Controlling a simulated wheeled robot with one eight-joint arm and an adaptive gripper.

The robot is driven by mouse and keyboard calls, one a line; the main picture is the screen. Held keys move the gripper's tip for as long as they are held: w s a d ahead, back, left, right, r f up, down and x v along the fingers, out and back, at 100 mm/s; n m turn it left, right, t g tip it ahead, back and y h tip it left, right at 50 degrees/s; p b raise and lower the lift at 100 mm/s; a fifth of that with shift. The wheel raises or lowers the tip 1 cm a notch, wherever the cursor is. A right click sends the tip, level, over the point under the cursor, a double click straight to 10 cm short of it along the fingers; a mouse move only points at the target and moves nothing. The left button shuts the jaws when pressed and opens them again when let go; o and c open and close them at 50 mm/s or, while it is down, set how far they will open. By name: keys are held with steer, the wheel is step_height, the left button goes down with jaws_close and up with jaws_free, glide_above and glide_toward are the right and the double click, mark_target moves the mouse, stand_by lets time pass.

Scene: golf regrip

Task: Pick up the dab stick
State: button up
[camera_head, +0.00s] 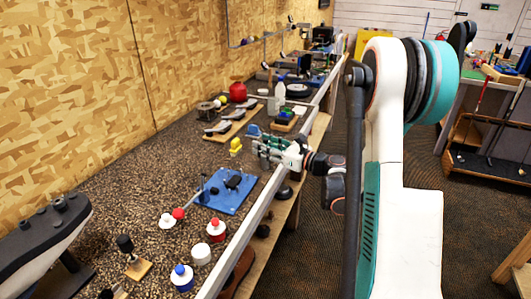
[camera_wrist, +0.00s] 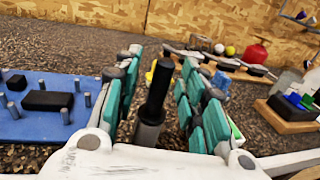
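My gripper (camera_head: 265,145) reaches in over the bench's front edge, at the far right of the blue board. In the wrist view my gripper (camera_wrist: 158,85) has its teal-padded fingers spread apart. An upright grey rod with a black top (camera_wrist: 159,90) shows between them, with gaps at both sides; it may be the dab stick, but I cannot be sure. Its lower end is hidden by my palm. In the head view a thin stick with a red end (camera_head: 179,213) leans near the blue board; I cannot tell whether this is the dab stick.
The blue board (camera_head: 225,195) holds a black block and several pegs. A yellow object (camera_head: 236,146) stands beside my gripper. A metal rail (camera_head: 250,218) runs along the bench edge.

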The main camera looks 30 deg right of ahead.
jaws_close()
steer(key=shift+r, duration=0.15)
